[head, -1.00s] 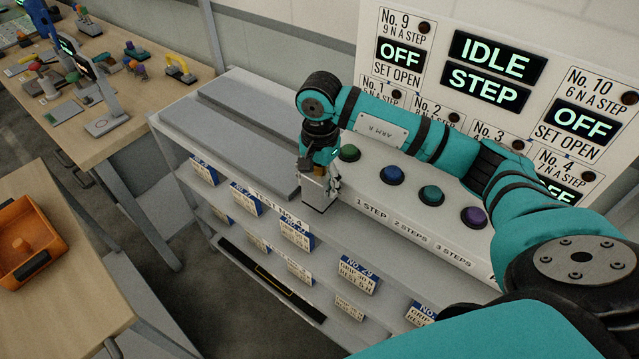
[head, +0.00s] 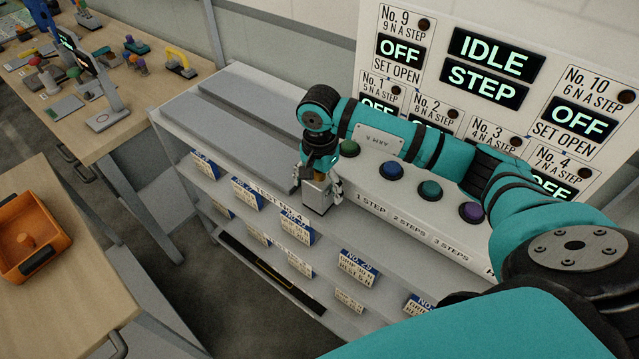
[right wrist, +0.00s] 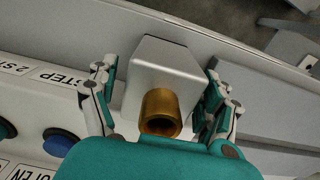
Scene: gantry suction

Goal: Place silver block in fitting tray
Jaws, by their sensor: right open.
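The silver block (head: 317,198) stands on the front part of the shelf unit's top, left of the buttons. In the right wrist view the silver block (right wrist: 164,75) is a grey box with a brass cylinder (right wrist: 161,113) on the side facing the camera. My right gripper (head: 322,183) is over the block in the head view. Its two fingers (right wrist: 163,80) are open, one on each side of the block; I cannot tell whether they touch it. An orange tray (head: 62,243) on the wooden table at left may be the fitting tray. My left gripper is not in view.
A row of coloured buttons (head: 391,171) lies just right of my right gripper. A display board (head: 490,65) stands behind, reading IDLE STEP. Flat grey slabs (head: 240,130) lie on the shelf top to the left. A cluttered wooden table (head: 100,115) is at far left.

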